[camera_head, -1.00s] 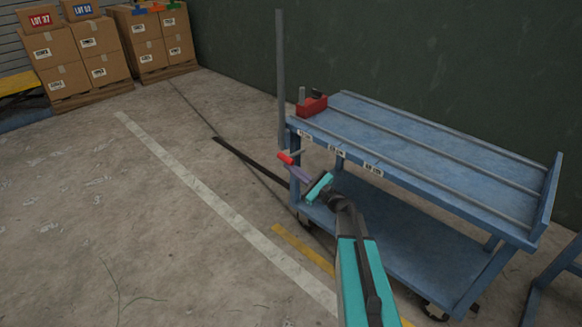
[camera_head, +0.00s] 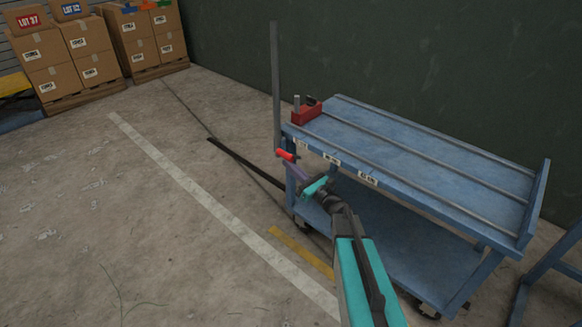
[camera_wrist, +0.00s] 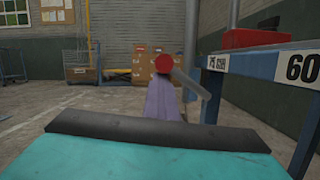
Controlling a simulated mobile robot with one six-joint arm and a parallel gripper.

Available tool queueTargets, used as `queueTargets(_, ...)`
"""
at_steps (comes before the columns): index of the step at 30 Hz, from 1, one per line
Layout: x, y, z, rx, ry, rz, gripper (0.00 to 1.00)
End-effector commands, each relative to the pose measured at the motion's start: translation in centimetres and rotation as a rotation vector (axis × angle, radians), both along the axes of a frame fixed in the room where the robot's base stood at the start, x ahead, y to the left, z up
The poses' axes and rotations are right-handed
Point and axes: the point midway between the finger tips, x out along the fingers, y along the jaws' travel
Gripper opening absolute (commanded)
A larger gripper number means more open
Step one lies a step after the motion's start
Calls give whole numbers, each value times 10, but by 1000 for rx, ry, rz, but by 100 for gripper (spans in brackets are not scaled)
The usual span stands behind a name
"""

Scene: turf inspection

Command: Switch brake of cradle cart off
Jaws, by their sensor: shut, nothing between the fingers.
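The blue cradle cart (camera_head: 440,165) stands right of centre in the head view. A brake lever with a red grip (camera_head: 286,154) sticks out from its near left end; in the wrist view the red end (camera_wrist: 164,62) tops a grey rod running to the right. My gripper (camera_head: 290,165) is shut and empty, its purple fingers at the red grip. In the wrist view the fingers (camera_wrist: 160,90) point at the red end and cover part of what lies below it. I cannot tell whether they touch it.
A red box-like part (camera_head: 307,112) sits on the cart's top left corner, by an upright grey post (camera_head: 275,80). Cartons (camera_head: 88,55) on pallets stand at the back left. A dark green wall (camera_head: 400,60) is behind the cart. The floor to the left is clear.

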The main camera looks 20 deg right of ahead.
Motion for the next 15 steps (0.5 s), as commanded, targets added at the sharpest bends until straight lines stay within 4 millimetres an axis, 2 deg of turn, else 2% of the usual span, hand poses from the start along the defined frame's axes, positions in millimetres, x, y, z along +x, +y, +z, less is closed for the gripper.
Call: queueTargets(15, 2, 12, 5, 5, -10, 14, 0)
